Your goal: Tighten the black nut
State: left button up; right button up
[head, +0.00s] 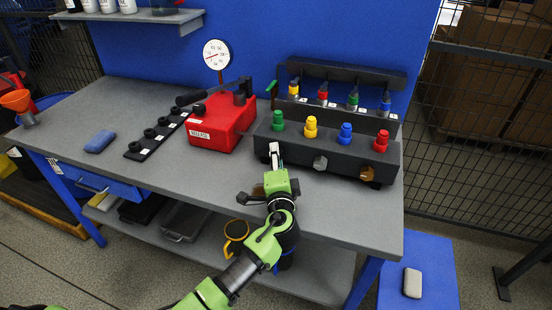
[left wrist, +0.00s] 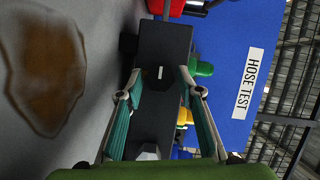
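The black fixture (head: 335,150) stands on the bench at the right, with green, yellow, blue and red knobs on top. Its front carries a grey hex nut (head: 320,162) and a copper-brown one (head: 367,173). My left gripper (head: 275,152) is at the left end of that front. In the left wrist view the gripper (left wrist: 159,75) is open, its fingertips spread before the fixture's dark face (left wrist: 165,45). The black nut cannot be told clearly from this face; in the head view the gripper covers that spot. No right gripper shows.
A red box (head: 222,125) with a lever and a gauge (head: 216,54) stands left of the fixture. A black strip with several round parts (head: 157,138) and a blue sponge (head: 100,141) lie further left. The bench front between sponge and gripper is clear.

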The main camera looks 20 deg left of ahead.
dwell(0.3)
pick_arm(q)
jog(key=shift+s, duration=0.2)
jog(key=v, duration=1.1)
jog(key=shift+s+d, duration=0.2)
jog(key=shift+s, duration=0.1)
jog(key=shift+f, duration=0.1)
